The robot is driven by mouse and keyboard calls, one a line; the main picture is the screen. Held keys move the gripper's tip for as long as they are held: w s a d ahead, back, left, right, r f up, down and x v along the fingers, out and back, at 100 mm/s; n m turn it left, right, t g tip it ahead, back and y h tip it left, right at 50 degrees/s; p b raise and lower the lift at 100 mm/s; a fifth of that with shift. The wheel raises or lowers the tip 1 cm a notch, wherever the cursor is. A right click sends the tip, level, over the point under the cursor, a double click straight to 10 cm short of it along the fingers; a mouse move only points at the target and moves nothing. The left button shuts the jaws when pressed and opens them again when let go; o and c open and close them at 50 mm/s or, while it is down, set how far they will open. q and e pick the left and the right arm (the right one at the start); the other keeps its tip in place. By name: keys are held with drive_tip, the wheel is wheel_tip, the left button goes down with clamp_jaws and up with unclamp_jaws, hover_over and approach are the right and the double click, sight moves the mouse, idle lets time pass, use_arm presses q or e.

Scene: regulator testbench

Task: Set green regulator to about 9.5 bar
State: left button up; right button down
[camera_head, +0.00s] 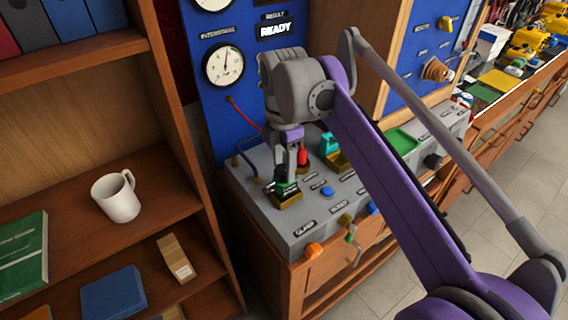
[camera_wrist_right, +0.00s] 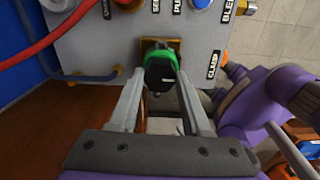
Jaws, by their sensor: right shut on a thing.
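The green regulator (camera_head: 284,190) stands on a brass-coloured base on the grey bench panel, mostly covered by my right gripper in the head view. In the right wrist view, the regulator knob (camera_wrist_right: 161,68) has a dark top and a green rim. My right gripper (camera_head: 288,178) comes down on it from above, with one finger on each side of the knob in the right wrist view (camera_wrist_right: 159,76). It is shut on the knob. A round gauge (camera_head: 223,66) under an "INTERSTAGE" label has its needle pointing roughly up. My left gripper is not in view.
A red knob (camera_head: 302,155), a teal part (camera_head: 329,144) and a blue button (camera_head: 327,191) stand close by on the grey panel (camera_head: 262,215). A red hose (camera_head: 243,115) runs behind my wrist. A "READY" display (camera_head: 276,29) is above. A shelf with a white mug (camera_head: 117,196) is at left.

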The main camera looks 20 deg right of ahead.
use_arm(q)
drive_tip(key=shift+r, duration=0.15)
use_arm(e)
drive_tip(key=m+p, duration=0.2)
drive_tip(key=m, duration=0.1)
drive_tip(key=shift+r, duration=0.15)
drive_tip(key=m+p, duration=0.2)
drive_tip(key=m, duration=0.3)
drive_tip(key=m+p, duration=0.1)
drive_tip(key=m, duration=0.4)
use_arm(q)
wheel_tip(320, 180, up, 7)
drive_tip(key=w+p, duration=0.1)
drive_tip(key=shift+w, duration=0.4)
use_arm(e)
drive_tip(key=m, duration=0.4)
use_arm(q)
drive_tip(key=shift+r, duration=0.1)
use_arm(e)
drive_tip(key=shift+m, duration=0.5)
drive_tip(key=shift+c, duration=1.7)
unclamp_jaws()
